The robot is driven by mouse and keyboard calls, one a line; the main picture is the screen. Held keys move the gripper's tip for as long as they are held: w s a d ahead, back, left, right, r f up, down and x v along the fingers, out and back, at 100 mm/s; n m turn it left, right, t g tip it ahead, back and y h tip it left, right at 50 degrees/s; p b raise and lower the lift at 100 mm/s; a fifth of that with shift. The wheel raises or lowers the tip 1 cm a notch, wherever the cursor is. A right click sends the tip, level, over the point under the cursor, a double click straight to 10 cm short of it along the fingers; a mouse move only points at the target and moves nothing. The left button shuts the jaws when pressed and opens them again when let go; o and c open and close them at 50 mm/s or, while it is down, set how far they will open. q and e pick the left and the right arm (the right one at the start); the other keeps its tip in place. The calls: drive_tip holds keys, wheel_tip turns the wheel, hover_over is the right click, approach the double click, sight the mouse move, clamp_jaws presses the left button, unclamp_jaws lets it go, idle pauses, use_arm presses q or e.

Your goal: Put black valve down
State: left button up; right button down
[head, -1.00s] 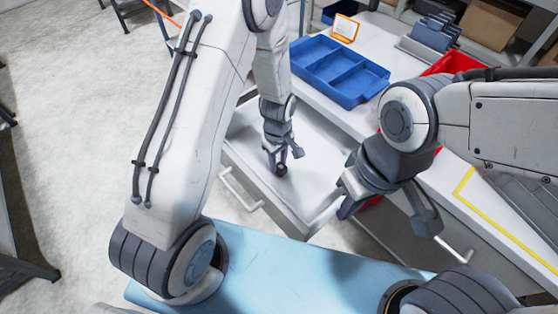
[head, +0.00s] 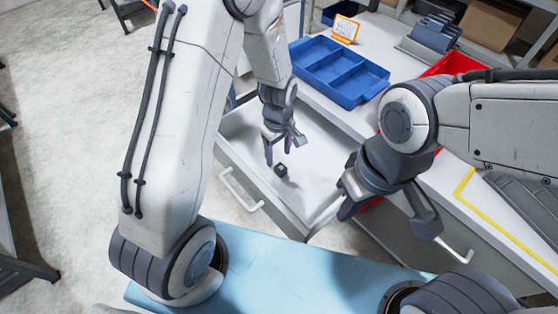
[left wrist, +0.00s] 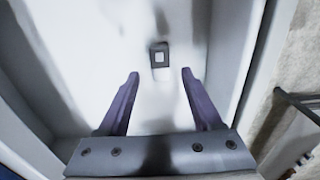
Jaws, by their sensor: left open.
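The black valve (head: 281,169) lies on the white floor of the open drawer (head: 238,137). In the left wrist view the valve (left wrist: 159,55) is a small dark block with a pale square face, just beyond my fingertips. My left gripper (head: 283,150) is open and empty above the valve, apart from it. Its two fingers (left wrist: 160,74) stand wide apart in the left wrist view. My right gripper (head: 392,222) is over the drawer's right front corner, with its fingers spread and nothing seen between them.
A blue divided tray (head: 340,70) stands on the white counter behind the drawer. A red bin (head: 455,63) is at the right, partly hidden by my right arm. The drawer's handle (head: 240,190) faces front left. The drawer floor around the valve is bare.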

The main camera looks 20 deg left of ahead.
sight(279, 165)
use_arm(q)
wheel_tip(279, 165, up, 7)
drive_tip(key=s+d+r+m, duration=0.2)
drive_tip(key=s+r+m, duration=0.1)
drive_tip(key=s+m, duration=0.3)
drive_tip(key=s+d+r+m, duration=0.3)
drive_tip(key=s+m, duration=0.3)
drive_tip(key=s, duration=0.2)
drive_tip(key=s+d+r+m+h, duration=0.1)
drive_tip(key=s+d+r+m, duration=0.2)
drive_tip(key=s+r+m, duration=0.2)
drive_tip(key=shift+s+m, duration=0.8)
drive_tip(key=shift+s, duration=0.2)
drive_tip(key=shift+r, duration=0.1)
